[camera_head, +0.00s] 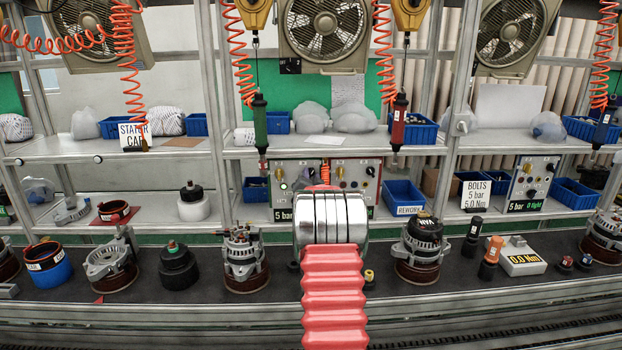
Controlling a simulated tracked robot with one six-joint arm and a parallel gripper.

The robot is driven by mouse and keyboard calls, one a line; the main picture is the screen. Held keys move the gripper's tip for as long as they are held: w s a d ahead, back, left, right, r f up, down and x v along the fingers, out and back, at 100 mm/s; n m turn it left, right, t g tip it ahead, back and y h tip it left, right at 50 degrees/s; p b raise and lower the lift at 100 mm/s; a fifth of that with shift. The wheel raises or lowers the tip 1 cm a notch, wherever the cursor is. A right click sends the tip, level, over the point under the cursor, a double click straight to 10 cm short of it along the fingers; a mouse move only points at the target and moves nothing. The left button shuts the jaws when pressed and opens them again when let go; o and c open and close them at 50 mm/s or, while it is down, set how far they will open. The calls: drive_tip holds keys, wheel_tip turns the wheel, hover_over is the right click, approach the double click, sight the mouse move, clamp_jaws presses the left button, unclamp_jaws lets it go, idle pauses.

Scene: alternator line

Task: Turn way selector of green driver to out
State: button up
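The green driver (260,124) hangs upright from an orange coiled hose and a balancer, left of the middle of the view. Its dark tip points down in front of the shelf unit. Its way selector is too small to make out, so I cannot tell how it is set. My arm, a red ribbed sleeve with silver rings, rises in the middle of the view, right of and below the green driver and apart from it in the picture. My gripper is not visible.
A red driver (399,124) hangs to the right and a blue driver (602,129) at the far right. Behind is a control panel (281,176) with knobs. Below, alternator parts, such as an alternator (244,257), stand on the dark bench (205,292). Blue bins line the shelves.

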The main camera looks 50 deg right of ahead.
drive_tip(key=shift+a, duration=0.1)
drive_tip(key=v, duration=1.3)
drive_tip(key=shift+s+a, duration=0.2)
drive_tip(key=shift+s, duration=0.15)
drive_tip(key=shift+f, duration=0.15)
idle(0.4)
